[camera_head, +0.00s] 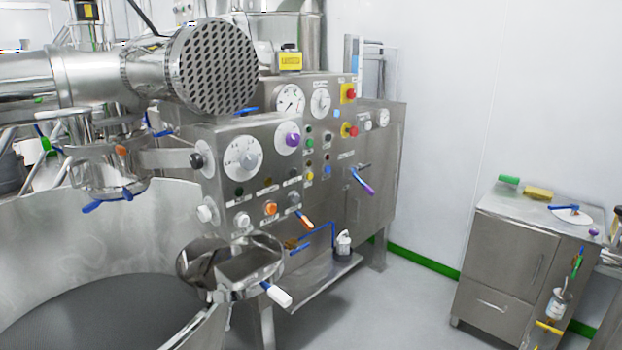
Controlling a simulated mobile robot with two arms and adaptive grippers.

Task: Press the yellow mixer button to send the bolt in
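A steel control panel (290,160) stands in the middle of the head view, with dials, knobs and small coloured buttons. A small yellow button (309,176) appears in its column of buttons, below a green one (309,130). Two red buttons on yellow plates, an upper one (348,92) and a lower one (350,131), sit at the panel's right. The picture is too small to tell which one is the mixer button. I cannot make out a bolt. Neither of my grippers is in view.
A large steel bowl (60,240) fills the lower left. A perforated round housing (215,67) overhangs the panel's left. A round steel port (230,268) and white-tipped handle (278,295) project in front. A steel cabinet (508,255) stands right, with clear floor (405,300) between.

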